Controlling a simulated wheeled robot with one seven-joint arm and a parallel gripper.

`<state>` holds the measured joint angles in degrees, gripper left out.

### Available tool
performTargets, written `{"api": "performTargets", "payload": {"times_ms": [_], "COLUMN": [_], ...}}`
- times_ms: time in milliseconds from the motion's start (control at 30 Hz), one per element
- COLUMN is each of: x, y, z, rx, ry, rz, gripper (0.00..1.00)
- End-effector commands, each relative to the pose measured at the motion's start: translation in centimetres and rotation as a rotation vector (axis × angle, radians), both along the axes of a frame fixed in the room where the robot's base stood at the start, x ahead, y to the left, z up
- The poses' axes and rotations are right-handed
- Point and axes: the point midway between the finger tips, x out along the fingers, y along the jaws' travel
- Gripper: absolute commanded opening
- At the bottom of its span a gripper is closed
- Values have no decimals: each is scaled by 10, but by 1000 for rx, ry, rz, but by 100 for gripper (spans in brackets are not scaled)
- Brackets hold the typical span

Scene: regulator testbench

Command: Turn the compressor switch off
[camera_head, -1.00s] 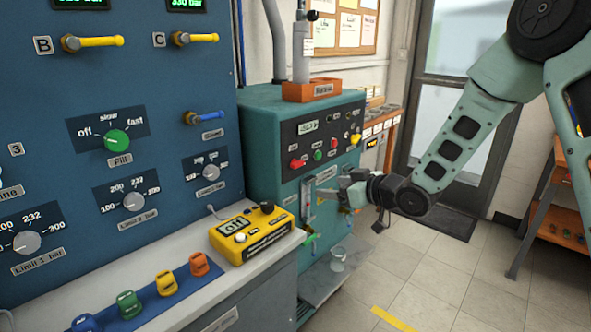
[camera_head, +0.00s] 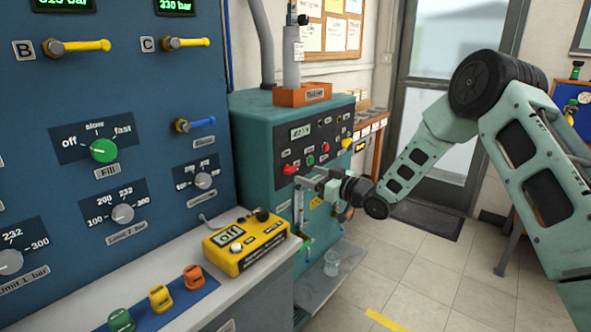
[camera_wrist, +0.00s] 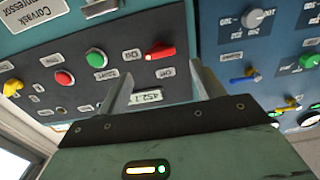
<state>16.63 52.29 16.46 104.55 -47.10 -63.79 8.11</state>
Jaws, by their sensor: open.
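The compressor is a teal cabinet (camera_head: 262,150) with a dark control panel (camera_head: 325,146), right of the blue test panel. A red rotary switch (camera_head: 290,169) sits low on the left of its panel. In the wrist view the red switch (camera_wrist: 160,52) lies just beyond the fingertips, between two small labels that appear inverted. Its handle tilts slightly. My gripper (camera_head: 304,183) is in front of the panel, just below and right of the switch. In the wrist view my gripper (camera_wrist: 160,78) has its fingers apart with nothing between them; they appear not to touch the switch.
A green button (camera_wrist: 64,78) and another red control (camera_wrist: 15,87) share the panel. A lit display (camera_wrist: 147,97) is partly behind my gripper. A yellow box (camera_head: 246,241) stands on the bench to the left. A glass beaker (camera_head: 331,263) sits on the shelf below.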

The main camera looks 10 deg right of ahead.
Motion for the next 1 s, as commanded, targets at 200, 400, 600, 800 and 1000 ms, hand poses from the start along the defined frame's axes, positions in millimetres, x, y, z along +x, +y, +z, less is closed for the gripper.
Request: {"api": "performTargets", "payload": {"times_ms": [200, 400, 600, 800, 1000], "x": [32, 48, 51, 51, 51], "y": [25, 35, 38, 37, 37], "z": [1, 1, 0, 0, 0], "rx": [1, 1, 0, 1, 0], "ry": [0, -1, 1, 1, 0], "rz": [1, 0, 0, 0, 0], "gripper": [67, 67, 67, 56, 23]}}
